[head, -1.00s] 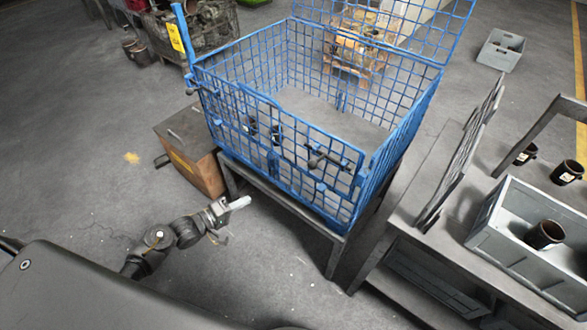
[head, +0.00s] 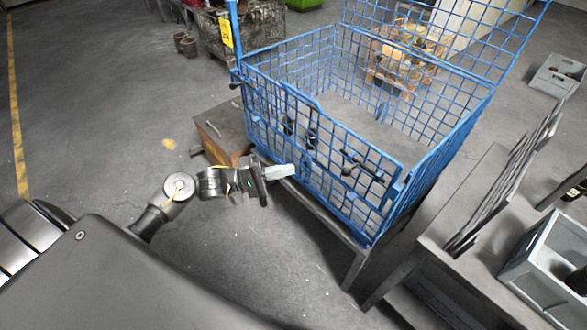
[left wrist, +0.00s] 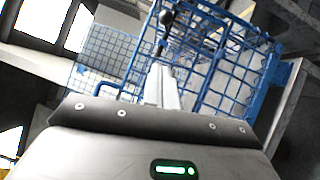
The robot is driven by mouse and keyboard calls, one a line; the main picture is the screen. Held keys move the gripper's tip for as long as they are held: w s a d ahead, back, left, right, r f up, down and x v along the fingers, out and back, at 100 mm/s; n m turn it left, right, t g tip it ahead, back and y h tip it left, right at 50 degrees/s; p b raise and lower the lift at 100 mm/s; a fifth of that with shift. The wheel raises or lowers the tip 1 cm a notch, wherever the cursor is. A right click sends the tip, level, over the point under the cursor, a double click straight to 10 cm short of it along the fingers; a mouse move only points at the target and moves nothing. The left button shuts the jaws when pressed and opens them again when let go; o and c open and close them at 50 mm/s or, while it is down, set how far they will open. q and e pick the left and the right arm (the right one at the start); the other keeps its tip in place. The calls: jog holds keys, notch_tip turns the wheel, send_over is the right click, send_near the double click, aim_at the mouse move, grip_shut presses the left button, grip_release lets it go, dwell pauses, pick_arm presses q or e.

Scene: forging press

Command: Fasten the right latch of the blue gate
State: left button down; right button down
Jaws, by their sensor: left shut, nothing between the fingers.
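A blue mesh cage (head: 428,165) stands on a dark stand, its front gate (head: 335,152) facing me and looking upright. A dark latch with a handle (head: 355,166) sits on the right part of the gate. Two black fittings (head: 309,139) sit further left on it. My left gripper (head: 292,170) is shut and empty, its pale fingers pointing right, low before the gate's left part. In the left wrist view, the shut fingers (left wrist: 161,86) point at the mesh, with a black knob (left wrist: 167,18) beyond their tips; I cannot tell which fitting it is. My right gripper is out of view.
A brown box (head: 222,130) stands on the floor left of the cage, close behind my left forearm. A grey table (head: 455,215) with an upright rack and a grey crate (head: 540,265) stands to the right. Floor in front of the stand is clear.

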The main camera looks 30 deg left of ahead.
pick_arm(q)
jog(key=w+d+r+p, duration=0.2)
jog(key=w+d, duration=0.2)
jog(key=d, duration=0.6)
jog(key=shift+d, duration=0.2)
jog(key=d+p, duration=0.1)
jog(key=s+d+p, duration=0.1)
jog(key=d, duration=0.1)
jog(key=s+d+p, duration=0.1)
jog(key=shift+d, duration=0.15)
jog(key=shift+f, duration=0.1)
